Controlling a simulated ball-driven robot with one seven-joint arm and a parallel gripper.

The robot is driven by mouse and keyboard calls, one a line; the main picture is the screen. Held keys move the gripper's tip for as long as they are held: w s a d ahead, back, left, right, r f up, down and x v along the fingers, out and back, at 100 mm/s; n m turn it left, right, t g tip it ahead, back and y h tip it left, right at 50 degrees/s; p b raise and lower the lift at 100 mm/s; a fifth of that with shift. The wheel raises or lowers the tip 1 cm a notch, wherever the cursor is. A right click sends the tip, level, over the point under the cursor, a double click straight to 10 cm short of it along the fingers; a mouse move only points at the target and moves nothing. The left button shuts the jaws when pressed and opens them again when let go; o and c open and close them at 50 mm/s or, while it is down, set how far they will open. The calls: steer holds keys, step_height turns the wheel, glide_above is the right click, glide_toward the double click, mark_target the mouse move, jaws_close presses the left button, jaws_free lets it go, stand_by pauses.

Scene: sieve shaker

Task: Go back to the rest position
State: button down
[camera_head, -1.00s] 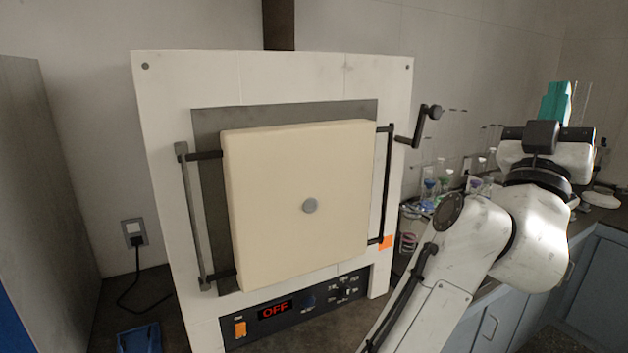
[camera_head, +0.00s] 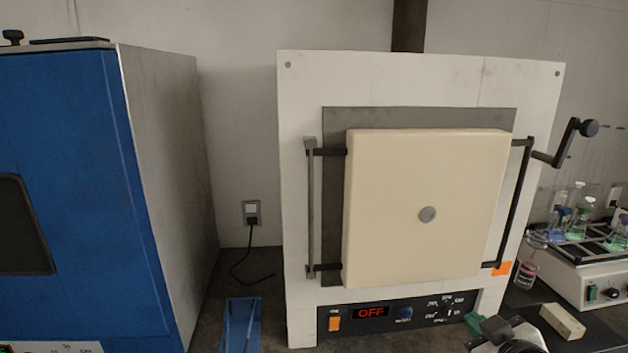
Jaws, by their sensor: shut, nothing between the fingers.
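My gripper cannot be made out in the head view. Dark and pale rounded parts show at the bottom edge, right of centre, cut off by the frame; I cannot tell what they belong to. The white furnace (camera_head: 300,200) stands in the centre right, facing me. Its cream door (camera_head: 430,180) with a grey round centre is shut. Its panel display (camera_head: 370,313) reads OFF in red.
A large blue cabinet (camera_head: 110,190) with a grey side fills the left. A blue tray (camera_head: 240,325) lies on the bench between it and the furnace. A shaker (camera_head: 590,280) with several flasks stands at right. A crank handle (camera_head: 568,143) juts from the furnace's right side. A pale block (camera_head: 562,321) lies lower right.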

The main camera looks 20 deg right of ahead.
steer(key=s+a+f+g+y, duration=0.1)
steer(key=s+a+f+g, duration=0.3)
steer(key=s+f, duration=0.3)
steer(key=s+a+f+m+g+y, duration=0.1)
steer(key=s+a+f+g+y, duration=0.1)
steer(key=s+a+f, duration=0.3)
steer(key=s+a+f+g+y, duration=0.2)
steer(key=s+a+f+g, duration=0.2)
steer(key=s+f, duration=0.7)
step_height(320, 180, down, 3)
steer(key=shift+a+r+g, duration=0.15)
steer(key=shift+a+g, duration=0.2)
steer(key=shift+g, duration=0.45)
steer(key=shift+w, duration=0.1)
